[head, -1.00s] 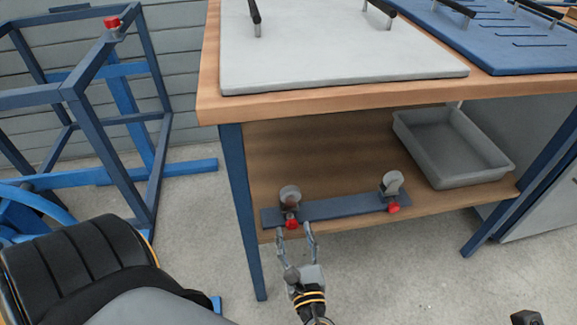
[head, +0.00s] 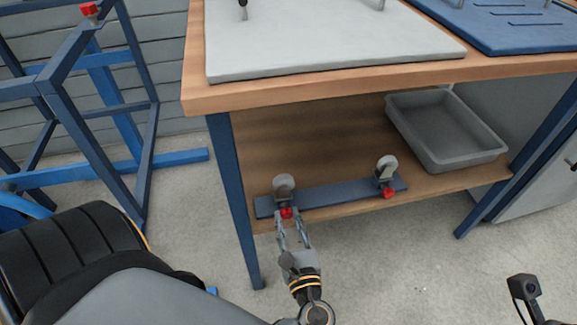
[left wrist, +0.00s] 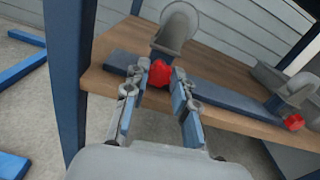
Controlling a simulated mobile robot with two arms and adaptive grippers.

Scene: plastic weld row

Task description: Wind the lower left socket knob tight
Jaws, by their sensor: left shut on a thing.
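The left red socket knob (head: 287,212) sits at the front of a grey round socket (head: 284,187) on a dark blue bar (head: 335,193) on the lower shelf. My left gripper (head: 290,222) reaches it from the front and is shut on it. In the left wrist view the red knob (left wrist: 160,73) lies between the two fingertips (left wrist: 160,78). A second red knob (head: 388,194) with its grey socket (head: 387,167) is at the right end of the bar. My right gripper is not clearly seen.
A grey tray (head: 455,160) stands on the shelf (head: 325,150) to the right. The blue table leg (head: 236,200) is close to the left of my gripper. The wooden worktop (head: 300,93) overhangs above. A blue frame with a red knob (head: 89,9) stands at the left.

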